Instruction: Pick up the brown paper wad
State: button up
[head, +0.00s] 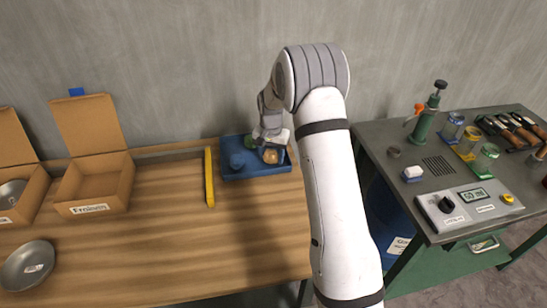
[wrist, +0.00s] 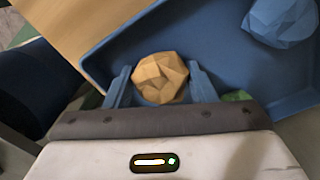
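The brown paper wad (wrist: 160,77) is a faceted tan lump in the blue tray (wrist: 115,48). In the head view the wad (head: 270,156) shows under my gripper (head: 272,150). In the wrist view my gripper (wrist: 160,88) has its two blue fingers apart, one on each side of the wad. Little or no gap shows between fingers and wad, and I cannot tell whether they press on it. The wad's underside is hidden, so I cannot tell whether it rests on the tray floor.
A blue wad (wrist: 280,20) lies in the tray, and also shows in the head view (head: 237,161). A green piece (wrist: 238,96) shows partly behind the right finger. A yellow bar (head: 209,178) lies left of the tray. An open cardboard box (head: 95,190) and metal bowl (head: 27,265) stand left.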

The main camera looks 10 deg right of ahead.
jog(key=c, duration=0.6)
jog(key=shift+o, duration=0.2)
